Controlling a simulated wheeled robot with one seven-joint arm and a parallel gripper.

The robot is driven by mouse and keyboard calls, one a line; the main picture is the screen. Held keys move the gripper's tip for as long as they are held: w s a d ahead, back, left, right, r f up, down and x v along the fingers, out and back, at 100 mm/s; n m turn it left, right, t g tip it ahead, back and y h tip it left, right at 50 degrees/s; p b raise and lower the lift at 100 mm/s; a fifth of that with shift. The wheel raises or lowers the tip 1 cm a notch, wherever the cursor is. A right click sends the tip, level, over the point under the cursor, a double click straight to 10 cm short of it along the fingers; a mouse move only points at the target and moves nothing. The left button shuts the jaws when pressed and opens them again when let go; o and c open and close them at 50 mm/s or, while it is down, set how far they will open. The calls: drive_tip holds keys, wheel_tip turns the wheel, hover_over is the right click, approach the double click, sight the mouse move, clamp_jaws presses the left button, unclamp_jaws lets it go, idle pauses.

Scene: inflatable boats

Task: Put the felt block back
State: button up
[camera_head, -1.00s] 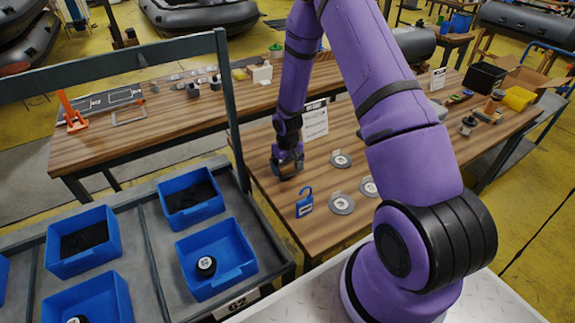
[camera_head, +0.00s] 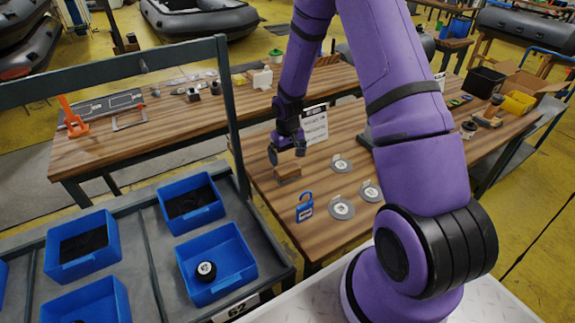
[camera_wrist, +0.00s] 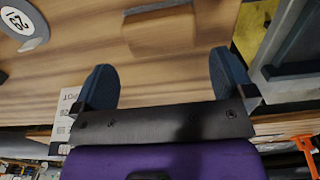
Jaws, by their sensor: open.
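The felt block, a small brown block (camera_head: 288,173) with a paler wooden-looking upper part, sits on the wooden table near its left edge. My gripper (camera_head: 287,154) is just above and behind it, open, with nothing between its fingers. In the wrist view the block (camera_wrist: 160,32) lies at the top centre, beyond the open fingers of my gripper (camera_wrist: 163,82) and apart from them. The block's underside is hidden.
A blue padlock (camera_head: 304,208) and several grey numbered discs (camera_head: 341,208) are on the same table to the right. A sign (camera_head: 314,124) stands behind. A cart with blue bins (camera_head: 216,262) and an upright post (camera_head: 233,120) is at the left.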

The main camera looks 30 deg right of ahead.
wheel_tip(320, 180, up, 5)
wheel_tip(320, 180, up, 13)
drive_tip(key=t, duration=0.1)
hover_over(287, 168)
drive_tip(key=s+a, duration=0.1)
drive_tip(key=s, duration=0.2)
drive_tip(key=s+a+r+t+h, duration=0.1)
drive_tip(key=s+r, duration=0.2)
drive_tip(key=r, duration=0.2)
drive_tip(key=s+a+r, duration=0.2)
drive_tip(key=s+r, duration=0.1)
drive_tip(key=r, duration=0.3)
drive_tip(key=s+a+r+t, duration=0.1)
drive_tip(key=s+r, duration=0.3)
drive_tip(key=s, duration=0.3)
drive_tip(key=s+a+r+t, duration=0.1)
drive_tip(key=s+r, duration=0.3)
drive_tip(key=s, duration=0.3)
drive_tip(key=s+a+r+t+y, duration=0.1)
drive_tip(key=s+r, duration=0.3)
drive_tip(key=s, duration=0.3)
drive_tip(key=shift+s+a, duration=0.35)
drive_tip(key=shift+a, duration=0.05)
